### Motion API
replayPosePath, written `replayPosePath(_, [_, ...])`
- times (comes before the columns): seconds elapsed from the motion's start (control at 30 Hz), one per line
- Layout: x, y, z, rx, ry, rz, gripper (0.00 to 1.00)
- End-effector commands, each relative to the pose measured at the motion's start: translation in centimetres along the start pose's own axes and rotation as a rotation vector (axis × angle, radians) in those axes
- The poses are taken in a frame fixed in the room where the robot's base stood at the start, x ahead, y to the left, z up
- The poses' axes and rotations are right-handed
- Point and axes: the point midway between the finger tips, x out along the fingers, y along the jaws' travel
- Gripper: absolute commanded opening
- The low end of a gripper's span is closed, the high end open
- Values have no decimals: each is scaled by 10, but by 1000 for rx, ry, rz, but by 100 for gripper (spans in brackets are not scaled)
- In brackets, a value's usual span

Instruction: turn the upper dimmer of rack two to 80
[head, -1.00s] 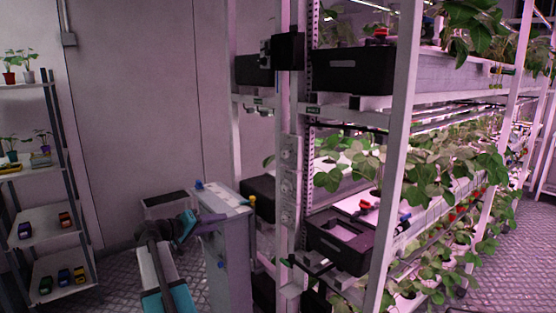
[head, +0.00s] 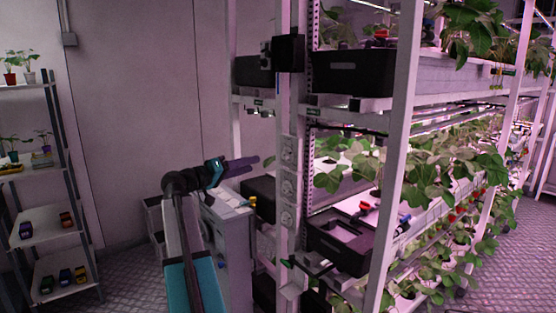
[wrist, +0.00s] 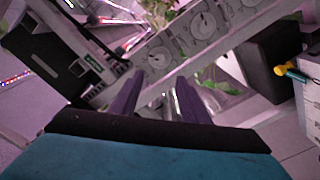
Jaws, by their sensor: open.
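A narrow dial panel stands on the rack post in the head view, with a column of round white dials. The upper dimmer (head: 288,153) is the top dial; it also shows in the wrist view as the dial (wrist: 158,57) nearest the rack label. Its setting is too small to read. My gripper (head: 256,160) is left of the panel in the head view, pointing right towards the upper dial. In the wrist view, my gripper (wrist: 160,78) has its two purple fingers apart and empty, with the upper dial beyond the tips. I see no contact.
A grey cabinet (head: 231,240) stands below my gripper. Black trays, such as the upper one (head: 350,82), and plants fill the rack right of the panel. A shelf (head: 52,220) with pots and toy-like cars is at the left. Floor between is clear.

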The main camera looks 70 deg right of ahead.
Motion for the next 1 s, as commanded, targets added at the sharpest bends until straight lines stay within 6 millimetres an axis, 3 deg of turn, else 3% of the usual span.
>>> replayPosePath(0.27, [19,1,-1,-1,-2,1,42])
replayPosePath(1.0, [120,1,-1,0,-2,0,42])
